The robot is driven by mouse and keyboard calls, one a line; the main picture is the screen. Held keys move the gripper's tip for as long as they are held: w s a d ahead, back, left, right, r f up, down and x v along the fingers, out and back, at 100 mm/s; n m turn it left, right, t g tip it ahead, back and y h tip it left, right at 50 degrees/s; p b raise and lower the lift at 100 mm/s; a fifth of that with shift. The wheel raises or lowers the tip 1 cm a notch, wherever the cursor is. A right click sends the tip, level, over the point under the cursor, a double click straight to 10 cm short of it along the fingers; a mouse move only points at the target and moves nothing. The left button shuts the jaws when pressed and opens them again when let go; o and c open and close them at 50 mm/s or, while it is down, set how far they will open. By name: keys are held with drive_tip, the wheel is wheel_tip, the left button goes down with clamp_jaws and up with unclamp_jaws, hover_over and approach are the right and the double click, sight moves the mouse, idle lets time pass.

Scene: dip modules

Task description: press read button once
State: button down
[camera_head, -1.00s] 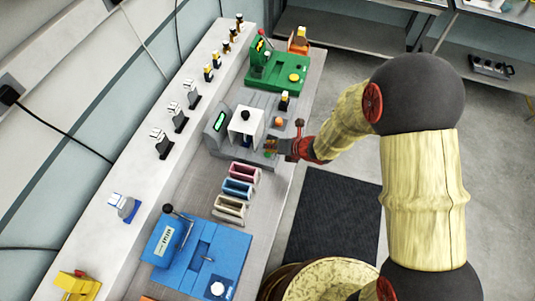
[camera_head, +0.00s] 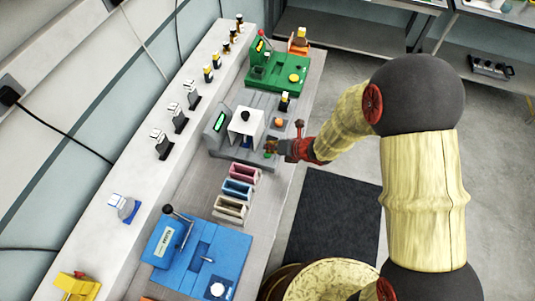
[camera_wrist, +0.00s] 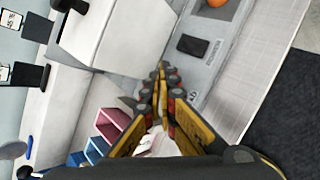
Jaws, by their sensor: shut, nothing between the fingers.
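The grey machine (camera_head: 216,144) stands on the bench in the head view, with a green-lit screen (camera_head: 221,120) and a white box-shaped part (camera_head: 246,125). An orange button (camera_head: 279,122) shows on its right side; part of it also shows at the top of the wrist view (camera_wrist: 216,3). A dark rectangular button (camera_wrist: 193,45) with small unreadable print beside it sits on the grey panel in the wrist view. My gripper (camera_wrist: 162,68) is shut and empty, its tips over the machine's near edge, left of and below the dark button in that view. I cannot tell whether the tips touch anything.
Pink, blue and beige open bins (camera_head: 237,188) stand just in front of the grey machine. A blue machine (camera_head: 205,255) is nearer, a green machine (camera_head: 280,76) farther. Small modules stand on the white ledge (camera_head: 150,180) at left.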

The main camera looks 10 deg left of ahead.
drive_tip(key=shift+f, duration=0.15)
drive_tip(key=shift+f+b, duration=0.3)
drive_tip(key=shift+b, duration=0.15)
drive_tip(key=shift+f+b, duration=0.35)
idle(0.6)
drive_tip(key=shift+r, duration=0.1)
drive_tip(key=shift+r+p, duration=0.6)
drive_tip(key=shift+r, duration=0.1)
wheel_tip(320, 180, up, 5)
drive_tip(key=p, duration=0.4)
idle(0.3)
idle(0.8)
